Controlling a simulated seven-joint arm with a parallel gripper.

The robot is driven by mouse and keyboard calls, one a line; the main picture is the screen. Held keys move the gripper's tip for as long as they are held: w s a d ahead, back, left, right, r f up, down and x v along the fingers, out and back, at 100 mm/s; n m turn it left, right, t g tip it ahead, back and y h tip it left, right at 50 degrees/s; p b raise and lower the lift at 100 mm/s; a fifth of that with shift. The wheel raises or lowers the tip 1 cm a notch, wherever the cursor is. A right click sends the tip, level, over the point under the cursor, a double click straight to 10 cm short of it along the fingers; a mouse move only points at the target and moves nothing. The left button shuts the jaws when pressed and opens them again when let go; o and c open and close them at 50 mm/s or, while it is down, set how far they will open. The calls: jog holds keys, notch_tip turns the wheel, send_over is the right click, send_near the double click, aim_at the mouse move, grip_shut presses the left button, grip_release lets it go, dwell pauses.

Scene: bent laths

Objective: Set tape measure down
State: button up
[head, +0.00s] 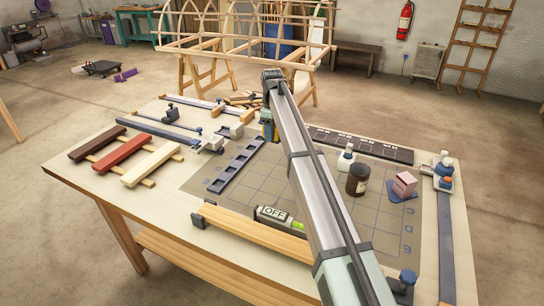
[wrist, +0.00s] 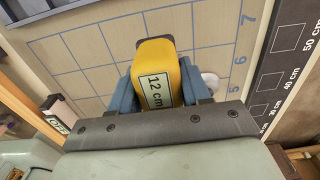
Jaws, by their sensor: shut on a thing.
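The tape measure (wrist: 158,72) is a yellow block with a "12 cm" label, seen in the wrist view. My gripper (wrist: 160,84) is shut on it, with one blue finger on each side. It is held over the gridded mat (wrist: 95,48); whether it touches the mat I cannot tell. The mat (head: 262,188) shows on both sides of the arm.
A slotted dark tray (head: 235,166) and a level marked OFF (head: 278,216) lie left. A dark marked strip (head: 358,145) lies behind.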

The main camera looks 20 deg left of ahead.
jog(key=shift+f, duration=4.55)
jog(key=shift+f, duration=0.15)
jog(key=o, duration=1.3)
jog(key=shift+o, duration=0.2)
notch_tip(320, 180, up, 12)
jog(key=shift+r, duration=0.15)
